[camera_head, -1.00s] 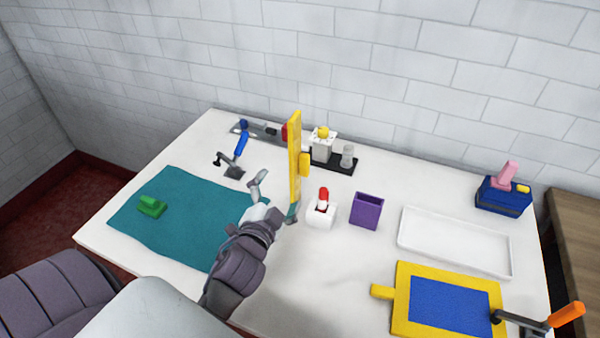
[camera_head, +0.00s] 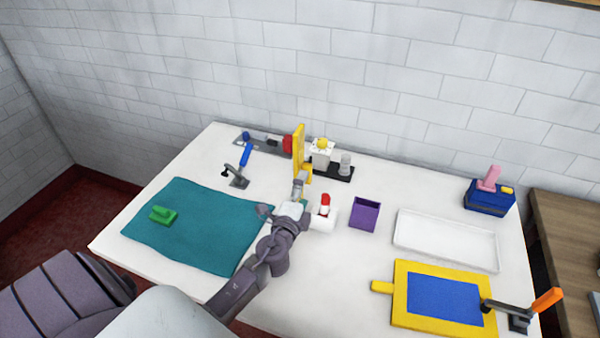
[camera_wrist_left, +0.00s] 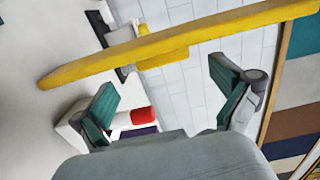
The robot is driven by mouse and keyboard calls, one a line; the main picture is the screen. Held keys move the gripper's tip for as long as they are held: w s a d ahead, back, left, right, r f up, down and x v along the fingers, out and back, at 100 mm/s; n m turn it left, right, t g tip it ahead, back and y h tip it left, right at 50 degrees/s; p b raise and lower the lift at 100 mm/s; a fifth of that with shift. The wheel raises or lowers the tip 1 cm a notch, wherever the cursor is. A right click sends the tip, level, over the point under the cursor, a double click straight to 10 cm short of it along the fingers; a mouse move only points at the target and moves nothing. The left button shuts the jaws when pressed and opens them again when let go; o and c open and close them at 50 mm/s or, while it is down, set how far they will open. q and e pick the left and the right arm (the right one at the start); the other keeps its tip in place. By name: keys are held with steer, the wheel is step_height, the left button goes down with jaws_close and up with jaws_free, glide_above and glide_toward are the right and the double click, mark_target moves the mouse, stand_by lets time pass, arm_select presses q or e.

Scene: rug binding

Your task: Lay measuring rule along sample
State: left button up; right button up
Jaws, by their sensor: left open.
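The measuring rule (camera_head: 299,148), a yellow bar with a small yellow block on its side, appears upright just beyond my left gripper. Its lower end is hard to make out, so I cannot tell what supports it. In the left wrist view, the rule (camera_wrist_left: 190,38) crosses in front of the fingers. My left gripper (camera_head: 283,196) is open; its spread teal-padded fingers (camera_wrist_left: 165,86) have nothing between them, and the rule looks apart from them. The teal sample (camera_head: 190,235) lies flat at the left of the table, with a green block (camera_head: 163,215) on it. My right gripper is out of view.
A white block with a red top (camera_head: 325,212) stands close right of my left gripper, beside a purple box (camera_head: 364,214). A white tray (camera_head: 447,262) and a yellow-framed blue pad (camera_head: 401,323) lie at right. Tools and a dispenser (camera_head: 322,154) line the back.

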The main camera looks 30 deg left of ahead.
mark_target(307, 183)
arm_select(q)
steer(key=x, duration=0.3)
steer(key=p+x, duration=0.1)
steer(key=x, duration=0.1)
steer(key=shift+w+a+r, duration=0.1)
steer(key=shift+a+r, duration=0.05)
steer(key=shift+a, duration=0.15)
steer(key=shift+c, duration=1.2)
steer(key=c, duration=1)
steer(key=shift+r, duration=0.15)
steer(key=shift+c, duration=1)
